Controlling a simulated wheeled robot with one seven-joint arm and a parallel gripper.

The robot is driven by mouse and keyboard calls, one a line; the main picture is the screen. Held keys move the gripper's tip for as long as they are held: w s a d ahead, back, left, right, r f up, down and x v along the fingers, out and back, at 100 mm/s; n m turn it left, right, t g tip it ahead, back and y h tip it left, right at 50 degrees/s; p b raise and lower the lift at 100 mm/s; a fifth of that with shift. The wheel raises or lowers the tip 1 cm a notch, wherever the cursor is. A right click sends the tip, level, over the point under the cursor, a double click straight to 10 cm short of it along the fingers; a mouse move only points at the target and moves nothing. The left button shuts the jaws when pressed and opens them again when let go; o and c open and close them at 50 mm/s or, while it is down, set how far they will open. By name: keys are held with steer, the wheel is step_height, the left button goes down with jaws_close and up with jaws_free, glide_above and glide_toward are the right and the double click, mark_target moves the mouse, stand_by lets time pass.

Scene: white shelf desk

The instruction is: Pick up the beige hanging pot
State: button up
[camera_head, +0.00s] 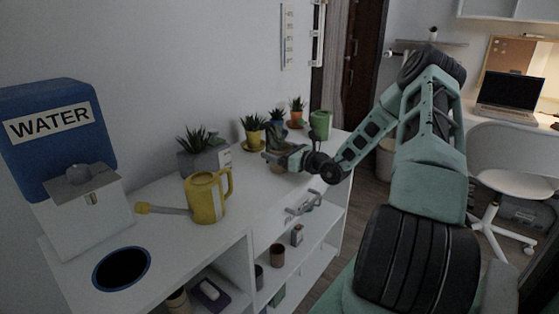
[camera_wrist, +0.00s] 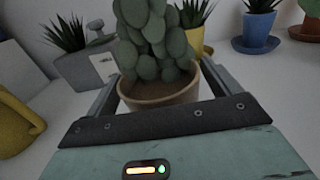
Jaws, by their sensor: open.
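The beige pot (camera_wrist: 160,100) holds a cactus with rounded green pads. In the wrist view it stands between the two fingers of my gripper (camera_wrist: 160,88), close in front of the palm. The fingers lie on either side of the pot, and I cannot tell whether they touch it. In the head view my gripper (camera_head: 278,156) is at the shelf top, around the plant, and hides most of the pot. The gripper is open.
A grey planter (camera_head: 205,158), yellow pot (camera_head: 253,137), blue pot (camera_head: 277,127) and green pot (camera_head: 320,124) stand nearby on the white shelf top (camera_head: 258,192). A yellow watering can (camera_head: 206,198) and the water dispenser (camera_head: 60,140) are to the left.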

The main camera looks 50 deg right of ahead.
steer(key=c, duration=1.3)
